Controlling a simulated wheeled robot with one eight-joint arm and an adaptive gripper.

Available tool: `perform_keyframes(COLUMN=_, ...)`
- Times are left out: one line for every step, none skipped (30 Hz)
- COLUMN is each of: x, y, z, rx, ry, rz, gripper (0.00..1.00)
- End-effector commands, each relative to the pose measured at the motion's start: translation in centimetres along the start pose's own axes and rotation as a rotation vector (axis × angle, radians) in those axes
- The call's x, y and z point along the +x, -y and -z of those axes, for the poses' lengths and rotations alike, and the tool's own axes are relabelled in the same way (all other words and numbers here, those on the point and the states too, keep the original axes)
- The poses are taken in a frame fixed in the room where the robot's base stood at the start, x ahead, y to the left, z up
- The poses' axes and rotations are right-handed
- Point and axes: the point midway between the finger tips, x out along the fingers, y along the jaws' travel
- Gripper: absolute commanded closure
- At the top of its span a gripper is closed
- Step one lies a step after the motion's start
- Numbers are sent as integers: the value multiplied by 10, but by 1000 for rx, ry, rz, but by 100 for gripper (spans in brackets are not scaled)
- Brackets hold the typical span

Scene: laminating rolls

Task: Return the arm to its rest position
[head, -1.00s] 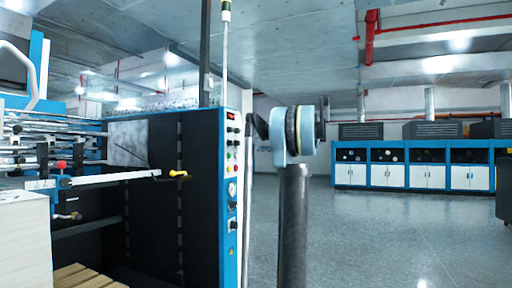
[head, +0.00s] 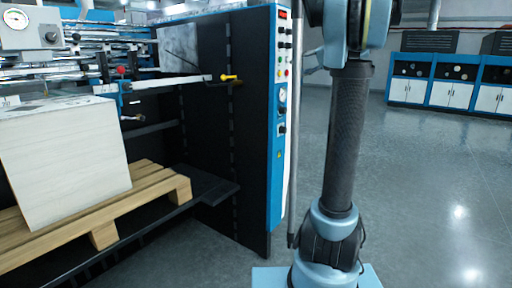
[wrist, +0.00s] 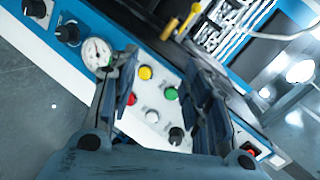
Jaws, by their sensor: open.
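My gripper (wrist: 162,105) shows in the wrist view with its two dark fingers spread apart and nothing between them. Beyond the fingers is the machine's control panel (wrist: 155,75), with a white gauge (wrist: 96,53), yellow, green and white buttons and black knobs. I cannot tell the exact gap between the fingertips and the panel. In the head view my arm (head: 345,140) stands upright in front of the panel's right side. The gripper itself is outside the head view.
The blue and black machine (head: 280,120) fills the left. A white block stack (head: 65,160) stands on a wooden pallet (head: 150,195). A yellow-handled crank (head: 229,78) sticks out from the machine. Blue and white cabinets (head: 450,85) stand far right. The grey floor (head: 440,190) between is clear.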

Motion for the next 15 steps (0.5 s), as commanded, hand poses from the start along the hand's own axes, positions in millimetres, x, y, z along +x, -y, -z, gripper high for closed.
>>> perform_keyframes(x=7, y=-6, z=-26, rx=-5, ry=27, rz=-38, gripper=56)
perform_keyframes(x=10, y=-11, z=-40, rx=-7, ry=42, rz=-62, gripper=56)
perform_keyframes(x=14, y=-19, z=-59, rx=-10, ry=61, rz=-95, gripper=56)
perform_keyframes(x=17, y=-24, z=-73, rx=-14, ry=76, rz=-118, gripper=56)
perform_keyframes(x=19, y=-30, z=-87, rx=-18, ry=90, rz=-142, gripper=56)
perform_keyframes(x=21, y=-38, z=-105, rx=-22, ry=107, rz=-176, gripper=56)
perform_keyframes(x=23, y=-44, z=-119, rx=-26, ry=121, rz=-200, gripper=56)
perform_keyframes(x=24, y=-50, z=-133, rx=-30, ry=134, rz=-224, gripper=56)
perform_keyframes(x=25, y=-59, z=-150, rx=-36, ry=151, rz=-257, gripper=56)
perform_keyframes(x=26, y=-66, z=-164, rx=-42, ry=163, rz=-281, gripper=56)
perform_keyframes(x=26, y=-72, z=-177, rx=-46, ry=175, rz=-306, gripper=56)
perform_keyframes(x=26, y=-82, z=-194, rx=-53, ry=190, rz=-339, gripper=56)
perform_keyframes(x=26, y=-90, z=-208, rx=-59, ry=202, rz=-363, gripper=56)
perform_keyframes(x=26, y=-97, z=-221, rx=-65, ry=213, rz=-388, gripper=56)
perform_keyframes(x=25, y=-108, z=-237, rx=-74, ry=227, rz=-421, gripper=56)
